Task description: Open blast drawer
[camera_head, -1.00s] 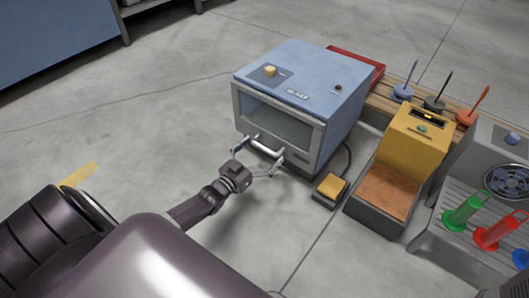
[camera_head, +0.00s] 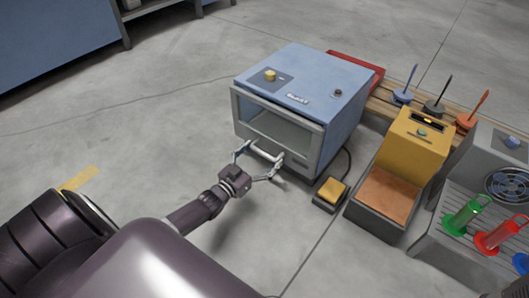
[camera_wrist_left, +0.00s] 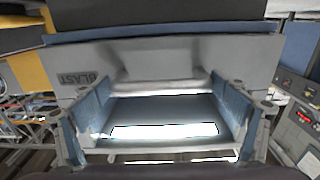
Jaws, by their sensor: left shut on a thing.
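The blast cabinet (camera_head: 310,82) is a blue box with a grey-framed front, a window and a pale bar handle (camera_head: 267,153) low on that front. In the left wrist view its grey drawer front (camera_wrist_left: 190,55) bears an upside-down BLAST label. My left gripper (camera_head: 260,162) is at the front with one finger at each end of the handle, shut on it. Its blue-padded fingers also show in the left wrist view (camera_wrist_left: 165,115). The front frame stands close to the blue body; whether a small gap is open between them is hard to tell.
A yellow pedal (camera_head: 330,190) sits on the floor right of the cabinet, beside a yellow bin unit (camera_head: 418,145). A grey rack (camera_head: 455,235) holds green and red tools. Open grey floor lies left of the cabinet.

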